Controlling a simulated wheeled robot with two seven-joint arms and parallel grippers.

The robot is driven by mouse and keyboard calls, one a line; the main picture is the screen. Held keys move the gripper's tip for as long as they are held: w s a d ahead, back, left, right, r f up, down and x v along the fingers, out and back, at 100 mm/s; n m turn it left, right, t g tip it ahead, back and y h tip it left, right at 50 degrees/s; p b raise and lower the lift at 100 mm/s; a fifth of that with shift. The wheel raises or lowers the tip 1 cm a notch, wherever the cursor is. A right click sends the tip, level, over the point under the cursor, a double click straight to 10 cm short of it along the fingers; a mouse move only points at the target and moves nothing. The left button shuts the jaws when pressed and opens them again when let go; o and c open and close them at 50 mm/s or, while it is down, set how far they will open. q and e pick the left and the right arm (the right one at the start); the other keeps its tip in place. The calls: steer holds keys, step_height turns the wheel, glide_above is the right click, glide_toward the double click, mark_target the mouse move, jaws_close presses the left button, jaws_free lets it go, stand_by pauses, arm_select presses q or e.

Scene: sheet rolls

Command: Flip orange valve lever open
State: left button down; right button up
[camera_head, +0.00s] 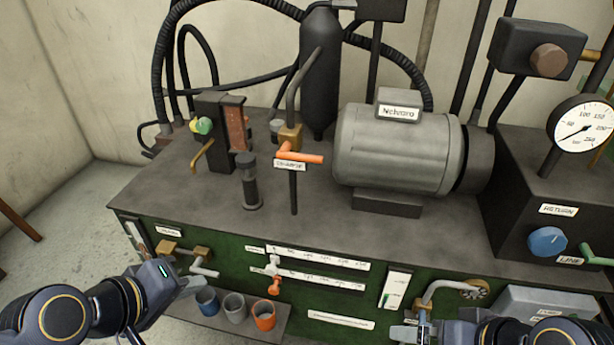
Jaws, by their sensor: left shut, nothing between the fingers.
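An orange lever (303,157) lies roughly level on a brass valve body (289,137) on top of the machine, above a small white label on a dark post. A second, smaller orange handle (274,287) hangs on the front green panel. My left gripper (190,285) is shut and empty at the lower left, in front of the panel and apart from both orange handles. My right gripper (403,332) is at the bottom edge, right of centre; its fingers are too small and cut off to tell their state.
A grey motor (392,150) stands right of the lever, a dark cylinder (320,75) behind it, and a short black post (248,185) to its left. Three cups, one orange (264,315), stand on a low shelf. A gauge (583,126) and blue knob (547,241) are at right.

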arm_select(q)
steer(key=w+d+f+n+t+b, duration=0.1)
steer(key=w+d+n+t+b, duration=0.3)
steer(key=w+d+n, duration=0.5)
steer(key=w+d+f+n+t+y+b, duration=0.1)
steer(key=w+d+n+t+b, duration=0.2)
steer(key=w+d+n, duration=0.6)
steer(key=w+n+b, duration=0.2)
steer(key=n, duration=0.6)
steer(key=shift+f+t+b, duration=0.35)
steer(key=shift+t, duration=0.05)
steer(key=w+d+r+p, duration=0.2)
steer(key=w+p, duration=0.1)
steer(key=w, duration=0.5)
steer(key=shift+w+r, duration=0.25)
steer(key=shift+w, duration=0.1)
steer(key=shift+d, duration=0.1)
steer(key=shift+r+n+b, duration=0.2)
steer(key=shift+n+b, duration=0.25)
steer(key=shift+n, duration=0.05)
